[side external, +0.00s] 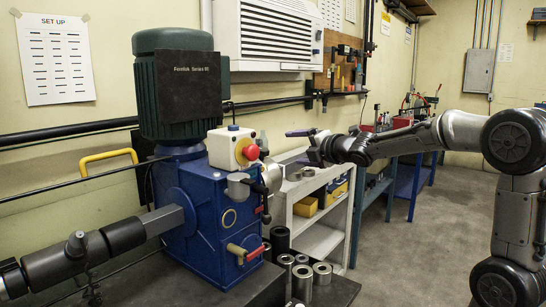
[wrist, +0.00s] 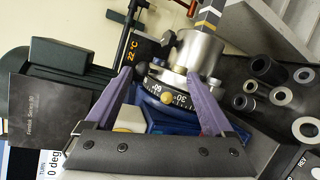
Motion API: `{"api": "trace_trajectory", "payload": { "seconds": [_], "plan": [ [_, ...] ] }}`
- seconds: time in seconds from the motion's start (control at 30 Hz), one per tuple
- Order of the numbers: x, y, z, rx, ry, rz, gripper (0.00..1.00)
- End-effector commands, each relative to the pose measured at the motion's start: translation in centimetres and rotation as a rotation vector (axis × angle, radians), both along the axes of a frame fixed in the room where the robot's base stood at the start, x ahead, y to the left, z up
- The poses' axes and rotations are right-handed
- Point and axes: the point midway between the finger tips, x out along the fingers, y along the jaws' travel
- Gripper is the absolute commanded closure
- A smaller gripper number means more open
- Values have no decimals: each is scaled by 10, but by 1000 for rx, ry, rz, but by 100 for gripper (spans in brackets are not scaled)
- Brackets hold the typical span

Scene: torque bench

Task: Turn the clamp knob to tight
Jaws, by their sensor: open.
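A blue bench machine (side external: 200,205) with a dark green motor on top stands at the left in the side view. In the wrist view, a black dial ring (wrist: 172,97) with white numbers sits under a silver cylinder (wrist: 200,50), with small brass-coloured knobs beside it. I cannot tell for sure which part is the clamp knob. My gripper (side external: 305,143) is open and empty, to the right of the machine's silver fittings (side external: 272,175) and apart from them in the side view. In the wrist view, its purple fingers (wrist: 158,75) spread in front of the dial, one on each side.
Several metal rings (side external: 303,278) stand on the dark bench. A grey shelf unit (side external: 318,240) stands behind.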

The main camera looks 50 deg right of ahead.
Motion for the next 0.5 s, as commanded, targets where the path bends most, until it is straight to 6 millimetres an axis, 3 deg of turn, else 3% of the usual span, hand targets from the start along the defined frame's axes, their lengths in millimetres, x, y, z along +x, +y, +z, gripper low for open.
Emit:
{"api": "trace_trajectory", "payload": {
  "seconds": [0.03,0.2,0.33,0.5],
  "plan": [
    [18,-21,-1,-143,9,50,13],
    [56,-67,-5,-663,8,268,13],
    [65,-91,-25,-983,-11,415,13],
    [60,-107,-48,-1228,-50,534,13]
  ]
}}
